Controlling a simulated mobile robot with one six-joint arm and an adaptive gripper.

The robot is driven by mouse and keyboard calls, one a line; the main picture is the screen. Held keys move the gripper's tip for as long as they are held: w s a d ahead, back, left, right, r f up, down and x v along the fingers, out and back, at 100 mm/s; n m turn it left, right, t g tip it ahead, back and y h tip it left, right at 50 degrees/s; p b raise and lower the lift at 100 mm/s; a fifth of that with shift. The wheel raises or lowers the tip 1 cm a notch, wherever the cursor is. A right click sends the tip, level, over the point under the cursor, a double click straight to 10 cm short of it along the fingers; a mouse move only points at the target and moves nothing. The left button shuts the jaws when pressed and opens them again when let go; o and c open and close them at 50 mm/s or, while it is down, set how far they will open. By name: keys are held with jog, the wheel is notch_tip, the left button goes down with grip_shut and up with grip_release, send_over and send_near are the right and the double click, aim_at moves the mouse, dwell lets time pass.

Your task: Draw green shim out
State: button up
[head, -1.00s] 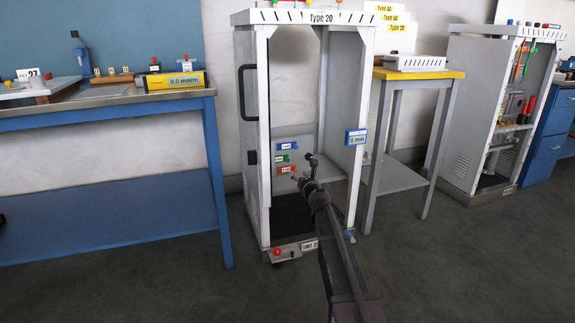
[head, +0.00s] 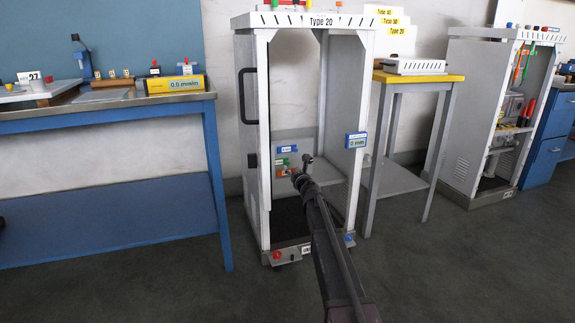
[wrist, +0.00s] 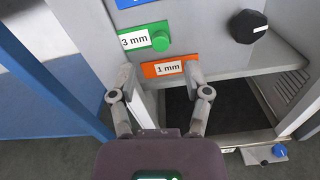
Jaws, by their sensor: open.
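The green shim (wrist: 132,40), labelled 3 mm and with a round green knob, sits in the grey panel inside the Type 20 frame; it also shows in the head view (head: 281,161). The orange shim (wrist: 165,69), labelled 1 mm, is just below it. A blue shim (head: 287,149) is above it. My gripper (wrist: 160,74) is open and empty, its fingertips on either side of the orange shim in the wrist view and below the green knob. I cannot tell how far they are from the panel.
A black knob (wrist: 246,25) sits on the panel to the right of the shims. The frame's side posts (head: 262,140) flank the opening. A blue workbench (head: 110,108) stands to the left and a yellow-topped table (head: 420,77) to the right.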

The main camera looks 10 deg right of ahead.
aim_at(288, 164)
jog(key=shift+w+a, duration=0.15)
jog(key=shift+w, duration=0.9)
jog(key=shift+w+a, duration=0.2)
jog(key=shift+w, duration=0.85)
jog(key=shift+w+a, duration=0.15)
jog(key=shift+w, duration=0.9)
jog(key=shift+c, duration=0.2)
grip_shut()
